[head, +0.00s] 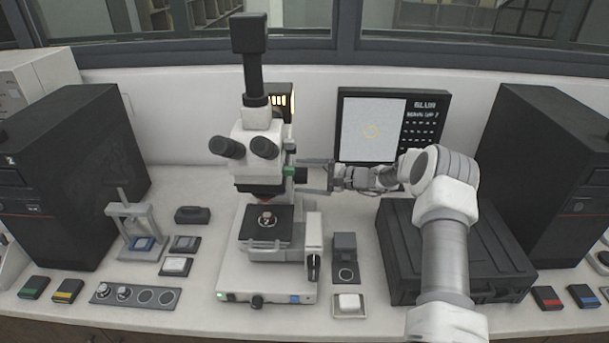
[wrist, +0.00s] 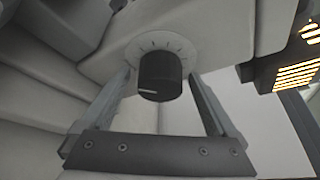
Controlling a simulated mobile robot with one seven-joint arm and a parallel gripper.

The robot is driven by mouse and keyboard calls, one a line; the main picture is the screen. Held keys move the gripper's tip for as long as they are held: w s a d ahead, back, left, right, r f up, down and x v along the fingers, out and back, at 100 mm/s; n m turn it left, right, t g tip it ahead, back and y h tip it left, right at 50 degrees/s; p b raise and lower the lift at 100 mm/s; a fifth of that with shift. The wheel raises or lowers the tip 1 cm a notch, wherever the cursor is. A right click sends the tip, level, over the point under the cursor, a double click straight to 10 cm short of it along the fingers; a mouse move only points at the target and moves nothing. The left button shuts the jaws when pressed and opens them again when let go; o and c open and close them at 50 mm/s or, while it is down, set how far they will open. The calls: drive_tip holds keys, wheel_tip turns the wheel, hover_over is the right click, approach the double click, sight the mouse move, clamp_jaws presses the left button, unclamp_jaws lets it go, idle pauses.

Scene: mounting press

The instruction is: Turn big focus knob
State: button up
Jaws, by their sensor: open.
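The big focus knob (wrist: 160,78) is a black cylinder with a white index line, on a pale dial ring with tick marks. It sits on the side of the white microscope (head: 256,140); in the head view a dark knob (head: 301,174) shows there, small and hard to make out. My gripper (head: 308,177) reaches in from the right, level with it. In the wrist view my gripper (wrist: 160,88) is open, one finger on each side of the knob, with a visible gap on both sides. The white line lies at the knob's lower left.
A screen (head: 380,128) stands behind my gripper. A black case (head: 440,265) lies below my arm. A small dark block (head: 344,247) and a white button (head: 348,304) sit right of the microscope base. Lit yellow slats (wrist: 297,76) show at the right in the wrist view.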

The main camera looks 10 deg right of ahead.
drive_tip(key=c, duration=1.4)
drive_tip(key=shift+m, duration=0.3)
drive_tip(key=m+g+b, duration=0.1)
drive_tip(key=m+g, duration=0.2)
drive_tip(key=shift+w+m+b, duration=0.1)
drive_tip(key=shift+m+b, duration=0.2)
drive_tip(key=shift+m, duration=0.1)
drive_tip(key=m+g+b, duration=0.1)
drive_tip(key=m+g, duration=0.1)
drive_tip(key=shift+m, duration=0.3)
drive_tip(key=shift+m+g+b, duration=0.5)
drive_tip(key=shift+b, duration=0.15)
